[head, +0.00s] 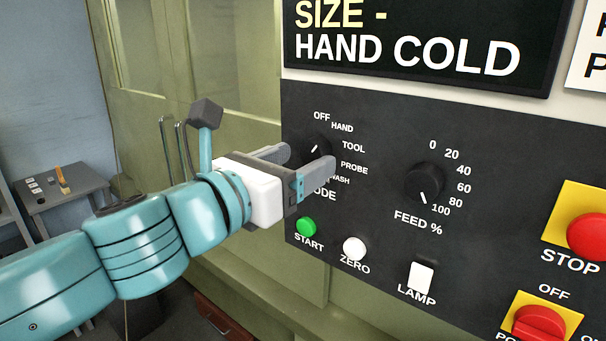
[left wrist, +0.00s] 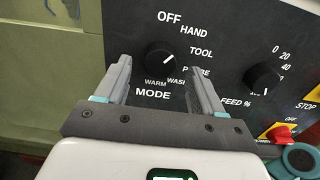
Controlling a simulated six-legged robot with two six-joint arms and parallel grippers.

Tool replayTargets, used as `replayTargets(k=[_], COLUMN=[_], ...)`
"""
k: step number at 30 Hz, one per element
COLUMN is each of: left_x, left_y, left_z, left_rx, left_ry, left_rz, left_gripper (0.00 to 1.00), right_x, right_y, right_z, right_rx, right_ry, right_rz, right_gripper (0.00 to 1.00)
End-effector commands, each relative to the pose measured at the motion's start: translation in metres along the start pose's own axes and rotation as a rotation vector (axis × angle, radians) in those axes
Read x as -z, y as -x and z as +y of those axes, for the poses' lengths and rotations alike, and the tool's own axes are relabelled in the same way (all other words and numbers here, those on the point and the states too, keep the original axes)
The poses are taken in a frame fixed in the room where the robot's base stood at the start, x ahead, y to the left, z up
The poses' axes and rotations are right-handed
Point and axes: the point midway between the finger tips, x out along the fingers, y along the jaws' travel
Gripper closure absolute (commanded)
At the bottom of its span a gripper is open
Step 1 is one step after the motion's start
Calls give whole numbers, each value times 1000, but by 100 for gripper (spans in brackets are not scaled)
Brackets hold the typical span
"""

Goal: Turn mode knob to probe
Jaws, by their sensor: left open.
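The dark round mode knob (head: 317,147) is on the black panel, partly hidden by my left gripper in the head view. My left gripper (head: 308,157) is open, with one finger on each side of the knob in the pictures. I cannot tell whether the fingers touch it. My right gripper is not in view.
The feed knob (head: 424,182) is to the right. The green start button (head: 306,226), white zero button (head: 354,248) and lamp switch (head: 420,276) are below. The red stop button (head: 592,236) is at the right. A display (head: 420,42) above reads HAND COLD.

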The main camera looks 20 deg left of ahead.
Motion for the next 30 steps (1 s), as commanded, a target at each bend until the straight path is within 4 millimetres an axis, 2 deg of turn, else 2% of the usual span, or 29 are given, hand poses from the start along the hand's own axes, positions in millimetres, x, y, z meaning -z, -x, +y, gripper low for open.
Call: replayTargets(k=[5, 13, 14, 18, 19, 30], left_x=[0, -1, -1, 0, 0, 0], left_y=[-14, -16, -16, -16, -16, -16], left_z=[0, 0, 0, 0, 0, 0], left_rx=[0, 0, 0, 0, 0, 0], left_ry=[0, 0, 0, 0, 0, -49], left_rz=[0, 0, 0, 0, 0, 1], left_gripper=[32, 32, 35, 81, 88, 88], right_x=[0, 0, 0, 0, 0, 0], right_y=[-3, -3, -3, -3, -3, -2], right_z=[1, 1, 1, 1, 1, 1], right_rx=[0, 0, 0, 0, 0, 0], right_ry=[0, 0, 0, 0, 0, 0], right_rz=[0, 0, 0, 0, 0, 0], right_gripper=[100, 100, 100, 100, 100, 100])
